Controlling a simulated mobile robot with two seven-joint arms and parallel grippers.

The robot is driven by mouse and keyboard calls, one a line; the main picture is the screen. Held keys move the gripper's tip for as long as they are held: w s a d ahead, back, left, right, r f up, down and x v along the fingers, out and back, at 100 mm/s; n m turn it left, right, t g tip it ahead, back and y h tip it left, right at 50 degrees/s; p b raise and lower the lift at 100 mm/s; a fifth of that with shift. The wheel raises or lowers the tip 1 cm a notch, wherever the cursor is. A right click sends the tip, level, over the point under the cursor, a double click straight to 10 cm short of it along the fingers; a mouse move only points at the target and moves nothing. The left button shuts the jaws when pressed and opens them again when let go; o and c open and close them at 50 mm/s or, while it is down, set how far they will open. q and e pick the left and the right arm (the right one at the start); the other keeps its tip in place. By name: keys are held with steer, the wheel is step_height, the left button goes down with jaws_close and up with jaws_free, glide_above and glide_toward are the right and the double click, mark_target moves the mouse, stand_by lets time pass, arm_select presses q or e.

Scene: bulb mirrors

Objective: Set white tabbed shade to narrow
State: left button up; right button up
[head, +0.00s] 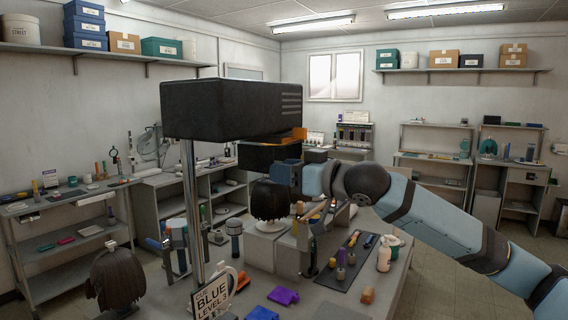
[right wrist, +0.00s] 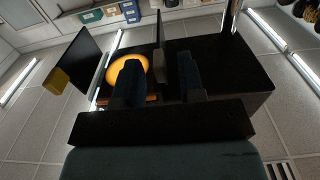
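A black lamp head (head: 230,108) stands on a pale pole in the head view, with an orange glow under its right end. In the right wrist view, dark shade panels hang around a glowing yellow-orange disc (right wrist: 140,62). One shade (right wrist: 90,55) at the left carries a yellow tab (right wrist: 62,80). Another shade (right wrist: 158,30) is seen nearly edge-on. Contact is unclear. My right gripper (head: 288,168) is below the lamp head in the head view. My left gripper is out of view.
A bench (head: 345,302) below carries a sign reading "BLUE LEVEL" (head: 212,297), a purple block (head: 283,296), a white bottle (head: 384,255) and a dark mat with small items. Dark wig-like heads stand near the pole. Shelves line the walls.

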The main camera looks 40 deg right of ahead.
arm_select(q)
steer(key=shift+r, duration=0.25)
arm_select(e)
steer(key=shift+w+a, duration=0.1)
steer(key=shift+w, duration=0.1)
jaws_close()
